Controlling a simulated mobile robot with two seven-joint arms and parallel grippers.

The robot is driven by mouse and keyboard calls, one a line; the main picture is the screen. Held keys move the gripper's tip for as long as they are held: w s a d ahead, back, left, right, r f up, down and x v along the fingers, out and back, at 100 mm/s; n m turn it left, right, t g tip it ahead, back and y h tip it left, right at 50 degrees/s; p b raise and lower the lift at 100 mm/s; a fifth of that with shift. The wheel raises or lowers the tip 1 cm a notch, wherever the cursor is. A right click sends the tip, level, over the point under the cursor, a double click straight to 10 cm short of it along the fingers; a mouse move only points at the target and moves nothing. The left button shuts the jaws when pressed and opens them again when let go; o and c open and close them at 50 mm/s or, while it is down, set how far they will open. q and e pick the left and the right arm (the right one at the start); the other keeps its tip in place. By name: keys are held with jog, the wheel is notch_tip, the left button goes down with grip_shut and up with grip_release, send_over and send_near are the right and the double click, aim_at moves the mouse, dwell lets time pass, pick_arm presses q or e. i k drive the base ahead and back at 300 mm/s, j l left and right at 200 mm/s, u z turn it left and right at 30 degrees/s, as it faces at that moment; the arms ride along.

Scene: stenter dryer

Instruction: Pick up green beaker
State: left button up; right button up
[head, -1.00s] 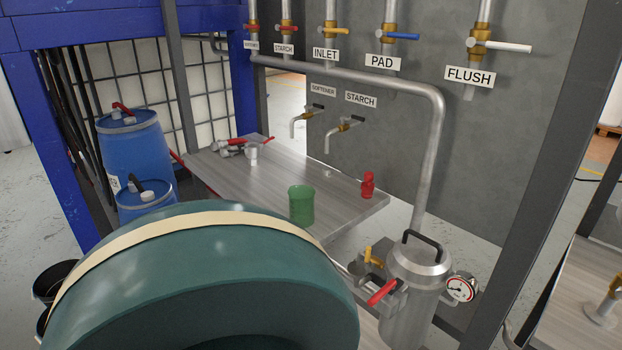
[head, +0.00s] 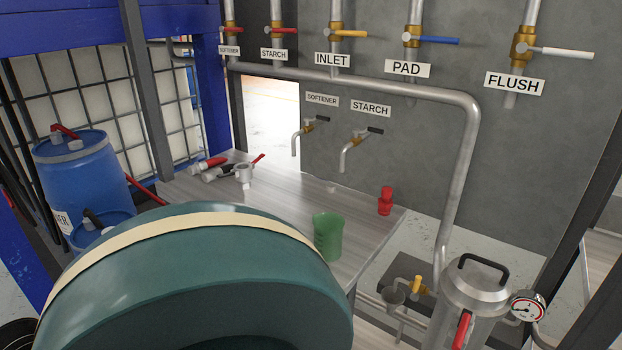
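The green beaker (head: 328,236) stands upright on the grey table, close to its near edge. It is a translucent green cup and looks empty, though its inside is hard to make out. The large dark teal rounded body with a cream band in the foreground hides part of the table to the beaker's left. Neither of my grippers shows in the head view.
A steel vessel (head: 470,300) with a gauge (head: 528,308) stands at front right. Blue drums (head: 82,180) stand left.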

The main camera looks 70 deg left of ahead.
aim_at(328, 227)
jog(key=k+j, duration=0.2)
jog(key=j, duration=0.15)
jog(key=k+j, duration=0.15)
jog(key=j, duration=0.15)
jog(key=k+j, duration=0.2)
jog(key=j, duration=0.15)
